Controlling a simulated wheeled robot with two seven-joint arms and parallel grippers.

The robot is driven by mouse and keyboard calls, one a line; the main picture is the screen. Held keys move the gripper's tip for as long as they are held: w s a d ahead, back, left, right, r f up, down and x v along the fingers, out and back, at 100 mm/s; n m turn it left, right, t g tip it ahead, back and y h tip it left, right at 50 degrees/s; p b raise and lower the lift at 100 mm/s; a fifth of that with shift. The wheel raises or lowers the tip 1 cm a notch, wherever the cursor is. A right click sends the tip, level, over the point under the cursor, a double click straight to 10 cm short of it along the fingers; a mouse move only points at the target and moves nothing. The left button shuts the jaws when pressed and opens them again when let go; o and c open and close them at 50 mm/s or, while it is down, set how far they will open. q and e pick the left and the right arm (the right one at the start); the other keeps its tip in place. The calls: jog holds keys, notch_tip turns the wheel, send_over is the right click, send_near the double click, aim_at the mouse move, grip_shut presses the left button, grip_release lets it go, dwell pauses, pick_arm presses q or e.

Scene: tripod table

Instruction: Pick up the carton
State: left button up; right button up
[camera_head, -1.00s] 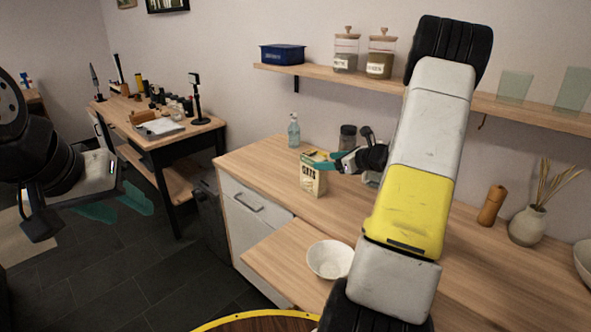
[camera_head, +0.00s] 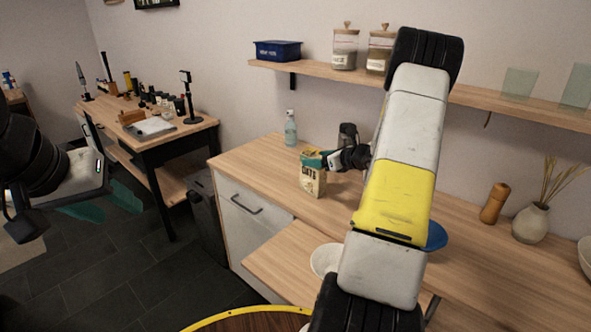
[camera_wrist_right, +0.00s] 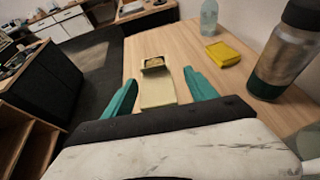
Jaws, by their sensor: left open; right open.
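The carton (camera_head: 311,182) is a small cream box with a green top and the word OATS, upright on the wooden counter. My right gripper (camera_head: 325,160) is at its top, with teal fingers partly hiding it. In the right wrist view the pale carton (camera_wrist_right: 157,92) lies between the two spread fingers, with visible gaps on both sides. The right gripper (camera_wrist_right: 163,88) is open and holds nothing. My left gripper (camera_head: 96,203) is open and empty at the left, over the floor and far from the carton.
A clear bottle (camera_head: 290,128) and a dark-capped flask (camera_wrist_right: 284,50) stand near the carton. A yellow block (camera_wrist_right: 223,53) lies on the counter. A shelf (camera_head: 480,103) runs above.

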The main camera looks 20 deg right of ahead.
jog(key=x, duration=0.4)
jog(key=shift+w+a, duration=0.25)
jog(key=shift+a, duration=0.05)
grip_shut()
